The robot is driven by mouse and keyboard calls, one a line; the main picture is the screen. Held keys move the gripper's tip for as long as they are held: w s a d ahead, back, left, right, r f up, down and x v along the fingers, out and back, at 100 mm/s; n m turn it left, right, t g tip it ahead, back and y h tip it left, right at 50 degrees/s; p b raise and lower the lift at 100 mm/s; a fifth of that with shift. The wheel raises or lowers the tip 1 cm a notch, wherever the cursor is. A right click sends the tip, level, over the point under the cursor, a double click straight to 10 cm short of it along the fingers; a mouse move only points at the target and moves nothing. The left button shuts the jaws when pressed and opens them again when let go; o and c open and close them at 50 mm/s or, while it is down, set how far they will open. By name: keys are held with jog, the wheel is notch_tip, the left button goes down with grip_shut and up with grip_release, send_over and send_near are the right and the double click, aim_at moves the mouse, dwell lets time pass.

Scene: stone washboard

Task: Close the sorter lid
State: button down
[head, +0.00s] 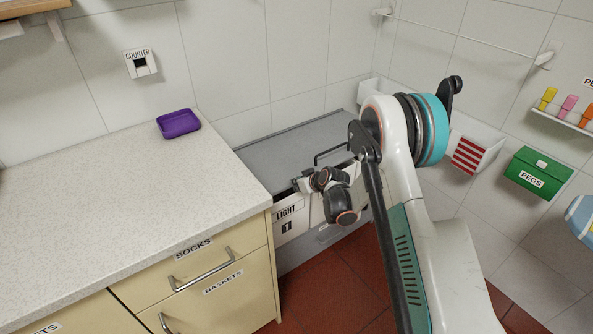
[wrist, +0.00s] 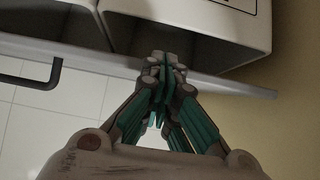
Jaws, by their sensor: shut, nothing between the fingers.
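The sorter stands between the counter and the tiled wall. Its grey lid (head: 290,142) spans the top, with a dark bar handle (head: 333,153) near its front edge. In the wrist view the lid (wrist: 90,62) is seen nearly edge-on, with the handle (wrist: 42,82) at left. Dark gaps show between the lid and the bins (wrist: 190,18), so the lid looks raised off them. My gripper (head: 303,184) is at the sorter's front, left of the handle. Its closed, empty fingertips (wrist: 165,62) overlap the lid edge; contact cannot be told.
The counter (head: 110,195) with a purple tray (head: 178,123) borders the sorter on the left. A bin front labelled LIGHT (head: 289,218) faces the red floor (head: 330,285). A green PEGS box (head: 538,170) hangs on the right wall.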

jog(key=f, duration=0.5)
jog(key=shift+s+d+f, duration=0.15)
jog(key=shift+s+f, duration=0.05)
jog(key=shift+f, duration=0.1)
jog(key=shift+s+f, duration=0.1)
jog(key=shift+f, duration=0.05)
jog(key=shift+f, duration=0.1)
